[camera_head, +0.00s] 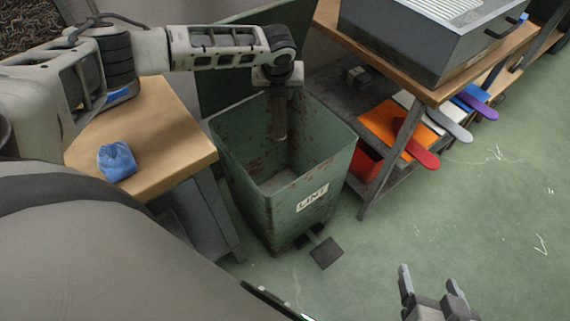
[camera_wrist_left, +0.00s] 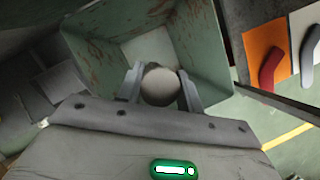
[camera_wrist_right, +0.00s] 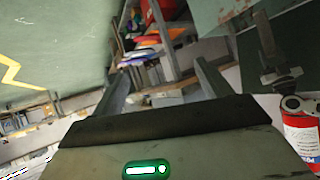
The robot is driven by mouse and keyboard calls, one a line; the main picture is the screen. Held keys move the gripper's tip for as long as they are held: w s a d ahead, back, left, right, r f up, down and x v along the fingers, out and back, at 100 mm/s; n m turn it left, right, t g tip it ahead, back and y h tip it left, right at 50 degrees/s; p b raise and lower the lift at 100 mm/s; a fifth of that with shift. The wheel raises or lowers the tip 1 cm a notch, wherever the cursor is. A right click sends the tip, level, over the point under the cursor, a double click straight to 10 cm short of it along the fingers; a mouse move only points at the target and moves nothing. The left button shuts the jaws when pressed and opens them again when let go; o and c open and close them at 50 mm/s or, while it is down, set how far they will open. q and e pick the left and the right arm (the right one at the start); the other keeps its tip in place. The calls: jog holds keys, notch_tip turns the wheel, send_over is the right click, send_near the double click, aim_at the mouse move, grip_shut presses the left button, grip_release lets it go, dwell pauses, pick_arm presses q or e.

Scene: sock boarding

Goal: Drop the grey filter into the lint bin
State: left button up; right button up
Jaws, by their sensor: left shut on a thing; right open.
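The green, rust-marked lint bin (camera_head: 250,195) stands open beside the wooden table, with a LINT label on its front. My left gripper (camera_head: 280,88) is over the bin's mouth, pointing down. It is shut on the grey filter (camera_head: 279,118), a dark cylinder that hangs upright within the bin's opening. In the left wrist view the filter's round end (camera_wrist_left: 160,85) sits between both fingers, with the bin's inner wall (camera_wrist_left: 208,40) around and beyond it. My right gripper (camera_head: 430,284) is open and empty, low at the front right over the floor.
A crumpled blue cloth (camera_head: 117,161) lies on the wooden table (camera_head: 170,130) at left. A bench with a grey metal box (camera_head: 430,45) and coloured boards below (camera_head: 395,130) stands right of the bin. A pedal (camera_head: 326,252) sticks out in front. Green floor at right is clear.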

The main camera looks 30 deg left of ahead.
pick_arm(q)
jog(key=f+m+b, duration=0.1)
jog(key=f+b, duration=0.1)
jog(key=a+f+m+b, duration=0.1)
jog(key=f+b, duration=0.1)
jog(key=w+a+f+m+h+b, duration=0.1)
jog(key=f+b, duration=0.1)
jog(key=shift+w, duration=0.1)
jog(key=shift+f+b, duration=0.45)
jog(key=shift+b, duration=0.25)
pick_arm(e)
notch_tip(320, 180, down, 3)
jog(key=shift+w+a+r+t, duration=0.1)
jog(key=shift+a+t, duration=0.05)
jog(key=shift+t, duration=0.25)
